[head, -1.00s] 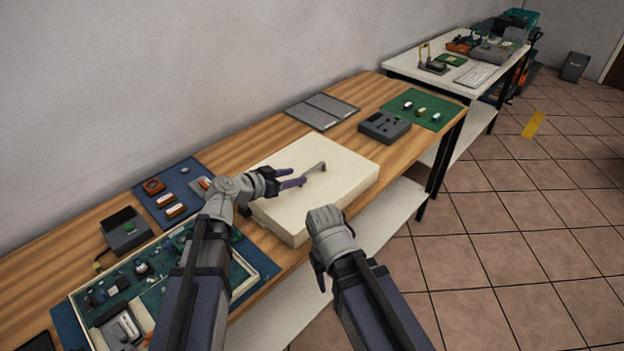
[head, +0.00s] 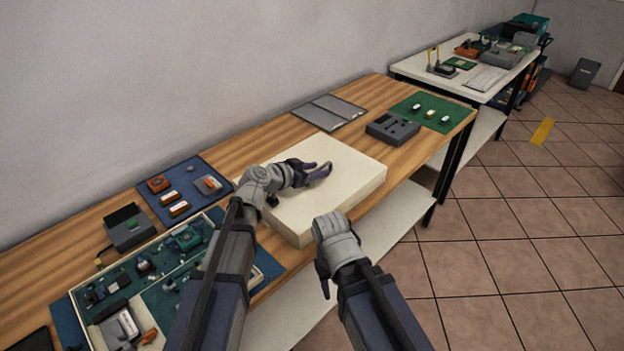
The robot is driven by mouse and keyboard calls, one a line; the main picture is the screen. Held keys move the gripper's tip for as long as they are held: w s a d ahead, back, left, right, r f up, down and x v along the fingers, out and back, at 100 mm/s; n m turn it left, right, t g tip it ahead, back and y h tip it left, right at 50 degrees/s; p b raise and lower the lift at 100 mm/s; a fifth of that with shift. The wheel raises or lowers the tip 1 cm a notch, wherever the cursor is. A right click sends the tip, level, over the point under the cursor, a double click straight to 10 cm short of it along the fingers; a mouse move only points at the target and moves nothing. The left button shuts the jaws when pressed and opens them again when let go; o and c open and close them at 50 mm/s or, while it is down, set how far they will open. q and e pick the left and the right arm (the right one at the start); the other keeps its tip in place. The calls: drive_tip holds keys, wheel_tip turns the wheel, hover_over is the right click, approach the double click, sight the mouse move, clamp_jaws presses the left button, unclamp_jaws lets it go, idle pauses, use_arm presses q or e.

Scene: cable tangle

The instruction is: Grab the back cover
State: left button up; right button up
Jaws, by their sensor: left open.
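The back cover, a flat cream slab (head: 345,192), lies on the wooden workbench in the head view. My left gripper (head: 319,171) is over the cover's upper middle, with its fingers open and pointing right. The fingers overlap the place of the cover's handle, which is hidden now or cannot be told apart from them. I cannot tell whether they touch it. My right gripper (head: 324,284) hangs in front of the bench, near the cover's front corner and apart from it. Its fingers point down and mostly hide behind the hand.
An open cream case (head: 274,267) full of green circuit boards stands left of the cover. A blue mat (head: 157,208) with small parts lies behind it. A grey box (head: 392,129) and a green mat (head: 451,123) lie to the right.

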use_arm(q)
clamp_jaws()
idle(1.4)
